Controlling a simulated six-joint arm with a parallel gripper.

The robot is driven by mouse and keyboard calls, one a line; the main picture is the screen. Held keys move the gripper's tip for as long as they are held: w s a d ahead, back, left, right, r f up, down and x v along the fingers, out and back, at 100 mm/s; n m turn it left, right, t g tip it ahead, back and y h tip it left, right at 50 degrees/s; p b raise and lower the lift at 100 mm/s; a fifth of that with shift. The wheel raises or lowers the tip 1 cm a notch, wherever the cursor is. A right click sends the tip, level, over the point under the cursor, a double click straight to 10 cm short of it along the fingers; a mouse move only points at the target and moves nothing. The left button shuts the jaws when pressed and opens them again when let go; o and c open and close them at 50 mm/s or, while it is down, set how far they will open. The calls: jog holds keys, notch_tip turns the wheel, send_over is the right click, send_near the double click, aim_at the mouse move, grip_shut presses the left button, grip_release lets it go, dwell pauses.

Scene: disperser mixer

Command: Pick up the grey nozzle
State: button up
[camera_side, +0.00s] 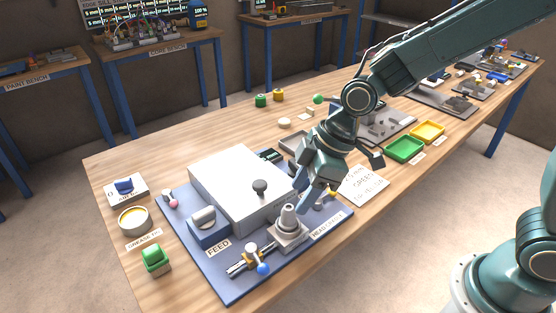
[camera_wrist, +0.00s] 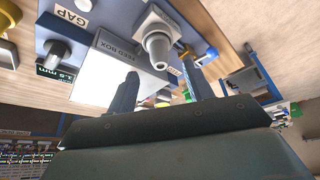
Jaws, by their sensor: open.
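The grey nozzle (camera_side: 289,217) stands upright on a light square base near the front right corner of the blue mat (camera_side: 220,287). In the wrist view the nozzle (camera_wrist: 157,44) shows at the top centre, its tip facing the camera.
A white box (camera_side: 232,185) with a dark knob stands left of the nozzle. A blue-ended lever (camera_side: 262,266) lies in front. A paper note (camera_side: 363,184) lies right of the mat. Green (camera_side: 404,149) and yellow (camera_side: 428,131) trays stand farther right.

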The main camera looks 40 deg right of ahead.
aim_at(292, 207)
jog(key=shift+x, duration=2.6)
jog(key=shift+d, duration=0.1)
jog(key=c, duration=1.1)
